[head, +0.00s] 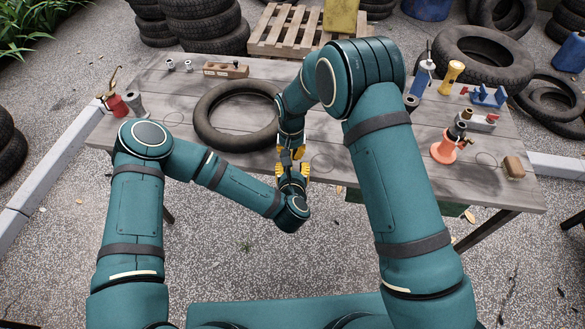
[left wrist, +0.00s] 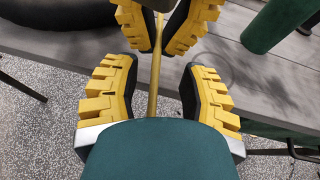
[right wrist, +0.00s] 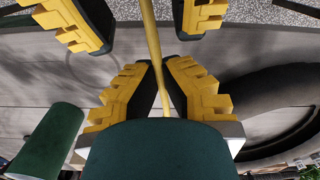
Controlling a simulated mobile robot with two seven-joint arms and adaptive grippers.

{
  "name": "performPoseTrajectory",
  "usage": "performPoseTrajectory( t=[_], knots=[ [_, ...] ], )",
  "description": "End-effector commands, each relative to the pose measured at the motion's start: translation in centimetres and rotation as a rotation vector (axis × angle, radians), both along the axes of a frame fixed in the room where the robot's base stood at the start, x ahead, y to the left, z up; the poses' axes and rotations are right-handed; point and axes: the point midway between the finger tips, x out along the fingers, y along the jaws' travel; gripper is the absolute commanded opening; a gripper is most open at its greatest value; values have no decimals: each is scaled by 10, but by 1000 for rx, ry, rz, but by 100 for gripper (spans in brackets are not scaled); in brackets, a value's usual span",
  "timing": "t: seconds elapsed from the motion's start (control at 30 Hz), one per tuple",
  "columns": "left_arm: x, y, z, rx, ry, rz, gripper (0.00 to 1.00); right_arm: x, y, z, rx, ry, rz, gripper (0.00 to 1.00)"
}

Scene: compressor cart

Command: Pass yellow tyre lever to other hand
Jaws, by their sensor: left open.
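The yellow tyre lever is a thin rod; it shows in the left wrist view (left wrist: 154,75) and in the right wrist view (right wrist: 152,45). My right gripper (right wrist: 163,75) is shut on it, fingers angled in against the rod. My left gripper (left wrist: 155,90) is open, its fingers on either side of the lever with gaps between them and the rod. In the head view the left gripper (head: 292,172) and right gripper (head: 291,153) face each other in front of the table's near edge. The lever is mostly hidden there by the grippers.
The wooden table (head: 390,178) holds a tyre (head: 205,127) at left of centre, a wooden block plane (head: 226,70), an orange-red jack-like item (head: 444,150) and a brown block (head: 514,167). A pallet (head: 285,32) and several tyres lie behind. Floor before the table is clear.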

Motion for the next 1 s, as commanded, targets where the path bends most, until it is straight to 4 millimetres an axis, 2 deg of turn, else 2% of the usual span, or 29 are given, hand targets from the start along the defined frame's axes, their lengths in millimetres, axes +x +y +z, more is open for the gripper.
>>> performPoseTrajectory(
  t=[0.2, 0.27, 0.3, 0.33, 0.57, 0.67, 0.7, 1.0],
  knots=[
    [0, 0, 0, 0, 0, 0, 42, 0, 0, 0, 0, 0, 0, 0],
    [0, 0, 0, 0, 0, 0, 21, 0, 0, 0, 0, 0, 0, 0],
    [0, 0, 0, 0, 0, 0, 7, 0, 0, 0, 0, 0, 0, 0],
    [0, 0, 0, 0, 0, 0, 0, 0, 0, 0, 0, 0, 0, 0],
    [-1, -1, 0, -1, 0, -3, 0, 0, 1, 0, 2, -1, 0, 0],
    [-1, -1, 0, -1, 0, -3, 0, 0, 1, 0, 2, -1, 0, 34],
    [-1, -1, 0, -1, 0, -3, 0, 0, 1, 0, 2, -1, 0, 39],
    [0, 0, 0, 0, 0, -1, 0, 0, 0, 2, 1, -1, 0, 39]
  ],
)
